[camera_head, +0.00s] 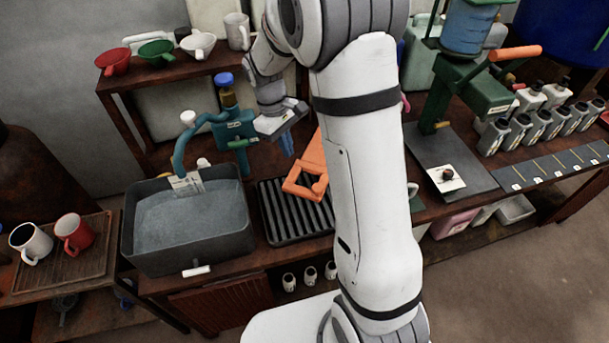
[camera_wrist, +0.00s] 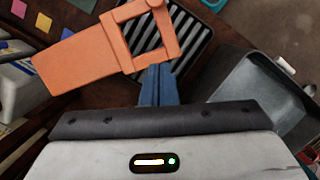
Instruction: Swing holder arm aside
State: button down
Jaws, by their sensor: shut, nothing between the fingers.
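The orange holder arm (camera_head: 311,155) ends in an open square frame and reaches out over the black ribbed tray (camera_head: 268,212). In the head view its right end is hidden behind my arm. In the wrist view the holder arm (camera_wrist: 80,62) crosses the upper left, its square frame just beyond my fingertips. My gripper (camera_head: 287,150) points down, just left of the holder arm. Its blue fingers (camera_wrist: 158,70) are shut with nothing between them. The fingertips overlap the near edge of the frame in the wrist view; I cannot tell whether they touch it.
A grey basin (camera_head: 190,225) with a teal tap (camera_head: 183,150) stands left of the ribbed tray. A shelf (camera_head: 165,75) with cups is behind. A green press (camera_head: 460,90) stands right of my arm, with several bottles (camera_head: 520,125) beyond it.

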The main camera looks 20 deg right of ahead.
jog(key=p, duration=0.1)
send_over(309, 190)
jog(key=w+a, duration=0.3)
jog(key=w, duration=0.1)
jog(key=x, duration=0.2)
jog(key=w+x, duration=0.1)
jog(key=x, duration=0.1)
jog(key=a+x, duration=0.1)
jog(key=x, duration=0.2)
jog(key=shift+w+f, duration=0.2)
jog(key=s+d, duration=0.1)
jog(key=s+d+p, duration=0.1)
jog(key=s, duration=0.1)
jog(key=shift+d+f, duration=0.1)
jog(key=shift+f, duration=0.05)
jog(key=shift+d+f, duration=0.1)
jog(key=shift+s, duration=0.1)
